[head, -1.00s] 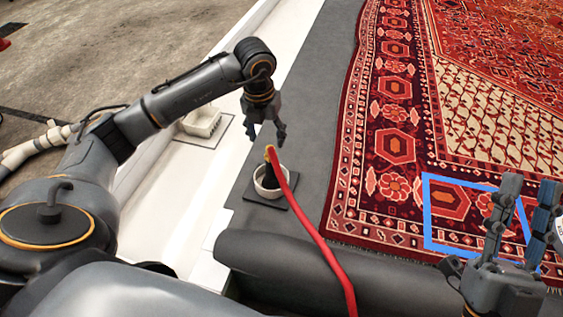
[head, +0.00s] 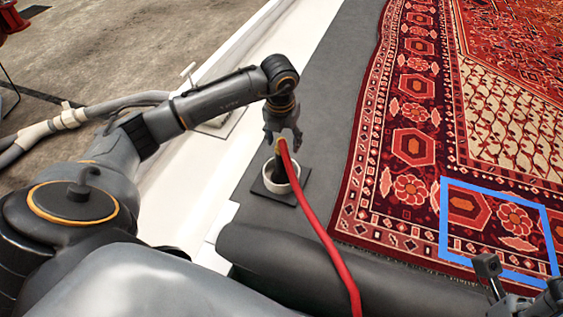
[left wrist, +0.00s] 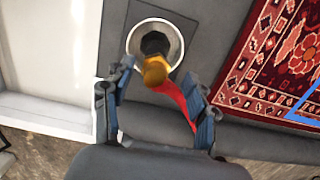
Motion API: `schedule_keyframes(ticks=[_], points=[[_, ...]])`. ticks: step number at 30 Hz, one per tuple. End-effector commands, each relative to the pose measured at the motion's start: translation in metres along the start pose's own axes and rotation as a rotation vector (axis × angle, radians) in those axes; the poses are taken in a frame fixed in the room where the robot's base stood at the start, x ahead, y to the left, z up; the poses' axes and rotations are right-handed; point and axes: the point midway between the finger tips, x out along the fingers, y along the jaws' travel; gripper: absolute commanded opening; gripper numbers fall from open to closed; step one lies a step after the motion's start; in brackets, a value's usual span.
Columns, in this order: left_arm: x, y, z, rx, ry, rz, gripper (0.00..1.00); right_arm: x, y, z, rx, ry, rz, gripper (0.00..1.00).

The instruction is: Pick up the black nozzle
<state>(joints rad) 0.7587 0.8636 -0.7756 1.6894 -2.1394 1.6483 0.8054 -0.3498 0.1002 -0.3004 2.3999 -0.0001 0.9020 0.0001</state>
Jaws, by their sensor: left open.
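The black nozzle (head: 279,168) stands upright in a white round holder (head: 295,186) on a dark square plate. In the left wrist view the nozzle (left wrist: 154,42) shows inside the holder's ring (left wrist: 132,42), with a yellow fitting (left wrist: 156,70) at its upper end. A red hose (head: 325,237) runs from the fitting toward the bottom of the head view. My left gripper (head: 283,140) is open just above, its fingers on either side of the fitting and hose end, gripping nothing. My right gripper (head: 523,282) is partly cut off at the lower right, fingers apart and empty.
A patterned red rug (head: 412,145) lies to the right, with a blue square outline (head: 443,222) on it. A white ledge (head: 175,205) runs along the left of the grey surface. A dark roll (head: 300,255) lies nearer me.

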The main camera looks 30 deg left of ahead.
Motion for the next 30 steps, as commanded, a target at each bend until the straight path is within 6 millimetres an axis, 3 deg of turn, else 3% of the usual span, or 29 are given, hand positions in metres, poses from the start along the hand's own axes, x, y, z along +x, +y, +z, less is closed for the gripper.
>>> schedule_keyframes(ticks=[10,18,27,30], points=[[0.048,0.005,-0.001,-0.001,0.001,0.0,0.58,-0.024,0.0,0.006,-0.001,0.005,-0.003,0.33],[0.05,0.005,0.0,-0.001,0.0,0.0,0.58,-0.02,0.0,0.006,-0.001,0.012,-0.007,0.33],[0.05,0.005,0.0,-0.001,0.0,0.0,0.0,-0.02,0.0,0.006,-0.001,0.011,-0.006,0.33],[0.05,0.005,0.001,-0.001,-0.001,-0.001,0.0,-0.02,0.0,0.006,-0.001,0.01,-0.006,0.33]])
